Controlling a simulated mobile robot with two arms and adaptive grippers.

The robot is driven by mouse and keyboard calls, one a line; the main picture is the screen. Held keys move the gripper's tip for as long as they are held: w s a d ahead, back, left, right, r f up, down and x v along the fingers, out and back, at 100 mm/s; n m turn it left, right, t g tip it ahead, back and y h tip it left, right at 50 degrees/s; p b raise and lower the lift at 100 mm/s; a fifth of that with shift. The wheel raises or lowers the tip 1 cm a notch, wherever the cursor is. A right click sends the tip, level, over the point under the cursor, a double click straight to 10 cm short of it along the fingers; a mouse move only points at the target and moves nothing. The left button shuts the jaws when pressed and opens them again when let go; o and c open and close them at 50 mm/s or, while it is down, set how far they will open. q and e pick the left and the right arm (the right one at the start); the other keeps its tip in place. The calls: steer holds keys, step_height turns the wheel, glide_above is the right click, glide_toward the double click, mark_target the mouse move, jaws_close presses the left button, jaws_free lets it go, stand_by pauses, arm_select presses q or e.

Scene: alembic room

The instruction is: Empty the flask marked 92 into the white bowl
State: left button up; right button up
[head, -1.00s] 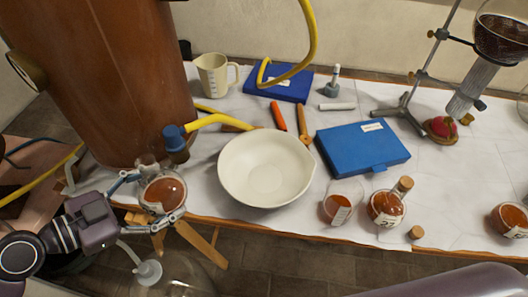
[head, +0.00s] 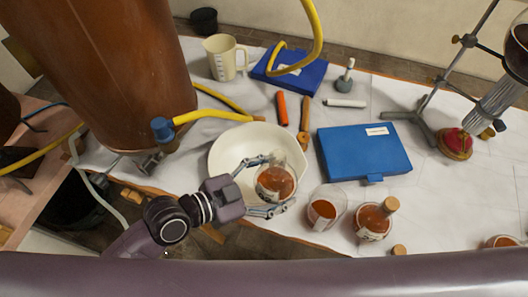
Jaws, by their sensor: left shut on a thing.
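My left gripper (head: 268,188) is shut on a round glass flask (head: 275,184) with orange-brown liquid inside. It holds the flask over the right front part of the white bowl (head: 228,150). The flask looks roughly upright, and its label is too small and partly covered to read. The inside of the bowl that shows is bare and pale. Two other flasks with similar liquid stand on the table right of the bowl: an open one (head: 324,209) and one with a cork (head: 372,222). My right gripper is not in view.
A blue case (head: 362,152) lies right of the bowl. Orange and brown tools (head: 304,118) lie behind it. A measuring jug (head: 224,60) and another blue case (head: 290,72) stand farther back. A large copper vessel (head: 110,75) fills the left, with a yellow hose (head: 215,117). A metal stand (head: 425,105) is at right.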

arm_select(q)
steer(key=shift+d+r, duration=0.15)
steer(key=shift+d, duration=0.2)
steer(key=shift+s, duration=0.1)
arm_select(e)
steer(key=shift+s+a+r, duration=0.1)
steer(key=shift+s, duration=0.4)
arm_select(q)
steer(key=shift+r+n, duration=0.1)
steer(key=shift+n, duration=0.2)
steer(key=shift+r+n+g+h, duration=0.2)
steer(key=shift+n+g+h, duration=0.3)
steer(key=shift+n+g, duration=0.25)
steer(key=shift+a+r+n+g+h+p, duration=0.1)
steer(key=shift+n+g+h+p, duration=0.45)
steer(key=shift+n, duration=1)
steer(key=shift+s+n+g+h, duration=0.2)
steer(key=shift+n+g+h, duration=0.15)
steer(key=shift+n+g, duration=0.2)
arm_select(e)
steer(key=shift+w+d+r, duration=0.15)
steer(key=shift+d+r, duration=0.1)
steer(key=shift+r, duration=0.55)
arm_select(q)
steer(key=shift+s+d+n+p, duration=0.1)
steer(key=shift+d+n+p, duration=0.15)
steer(key=shift+p, duration=0.15)
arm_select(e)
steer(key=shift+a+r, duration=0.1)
